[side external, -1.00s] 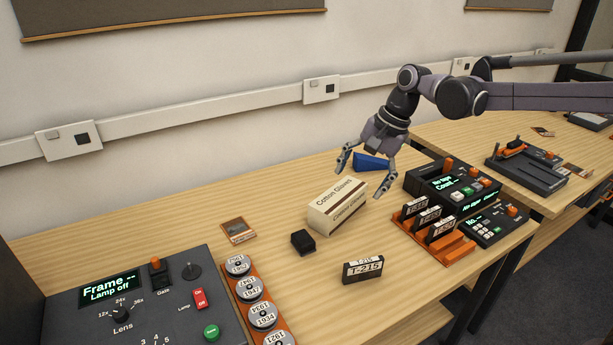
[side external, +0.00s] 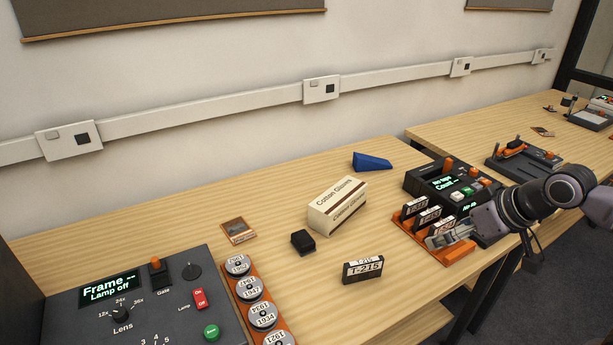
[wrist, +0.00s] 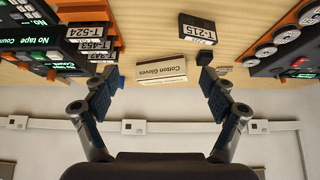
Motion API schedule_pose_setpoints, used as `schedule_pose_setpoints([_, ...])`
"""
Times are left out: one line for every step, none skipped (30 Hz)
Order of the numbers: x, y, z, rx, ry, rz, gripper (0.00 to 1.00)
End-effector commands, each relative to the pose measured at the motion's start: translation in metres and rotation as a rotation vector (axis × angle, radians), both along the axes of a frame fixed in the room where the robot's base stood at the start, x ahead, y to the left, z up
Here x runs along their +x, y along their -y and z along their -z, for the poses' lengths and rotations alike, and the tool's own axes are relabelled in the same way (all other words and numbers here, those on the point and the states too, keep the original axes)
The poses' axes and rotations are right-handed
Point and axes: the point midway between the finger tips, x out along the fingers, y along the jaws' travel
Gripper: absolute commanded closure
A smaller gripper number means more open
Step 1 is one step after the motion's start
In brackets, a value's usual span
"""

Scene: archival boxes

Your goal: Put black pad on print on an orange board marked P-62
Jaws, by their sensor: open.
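The black pad (side external: 303,241) is a small dark block lying on the wooden table, left of the glove box. It also shows in the wrist view (wrist: 205,57), partly behind a finger. A small print on an orange-brown board (side external: 239,231) lies flat to the left of and behind the pad. Its marking is too small to read. The pad and the print are apart. My gripper (side external: 482,252) is open and empty at the table's right front edge, by the orange tape rack, well right of the pad. Its spread fingers also show in the wrist view (wrist: 161,82).
A Cotton Gloves box (side external: 338,206) and a T-215 cassette (side external: 363,270) stand right of the pad. An orange rack (side external: 455,252) holds tapes. A blue wedge (side external: 372,162) lies behind. A reel holder (side external: 251,285) and a lamp console (side external: 160,320) stand front left.

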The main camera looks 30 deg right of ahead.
Motion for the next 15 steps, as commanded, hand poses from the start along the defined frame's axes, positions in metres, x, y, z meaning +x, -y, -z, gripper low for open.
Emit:
schedule_pose_setpoints([-0.0007,0.0004,0.0005,-0.004,0.003,-0.004,0.15])
schedule_pose_setpoints([-0.0007,0.0004,0.0005,-0.006,0.003,-0.005,0.15])
schedule_pose_setpoints([-0.0007,0.0004,0.0005,-0.007,0.003,-0.006,0.15])
schedule_pose_setpoints([-0.0006,0.0004,0.0004,-0.005,0.003,-0.006,0.15])
schedule_pose_setpoints([-0.0005,0.0004,0.0003,-0.005,0.003,-0.006,0.15])
schedule_pose_setpoints([-0.0004,0.0003,0.0003,-0.005,0.003,-0.005,0.15])
schedule_pose_setpoints([-0.0004,0.0003,0.0003,-0.005,0.003,-0.005,0.15])
schedule_pose_setpoints([-0.0004,0.0003,0.0003,-0.005,0.003,-0.005,0.15])
schedule_pose_setpoints([-0.0004,0.0002,0.0003,-0.004,0.002,-0.004,0.15])
schedule_pose_setpoints([-0.0004,0.0002,0.0003,-0.004,0.002,-0.004,0.15])
schedule_pose_setpoints([-0.0004,0.0002,0.0003,-0.004,0.002,-0.004,0.15])
schedule_pose_setpoints([-0.0003,0.0001,0.0002,-0.004,0.002,-0.004,0.15])
schedule_pose_setpoints([0.0000,0.0000,-0.0001,-0.005,0.001,-0.007,0.15])
schedule_pose_setpoints([0.0008,-0.0003,-0.0009,-0.007,-0.001,-0.010,0.15])
schedule_pose_setpoints([0.0026,-0.0008,-0.0027,-0.013,-0.005,-0.018,0.15])
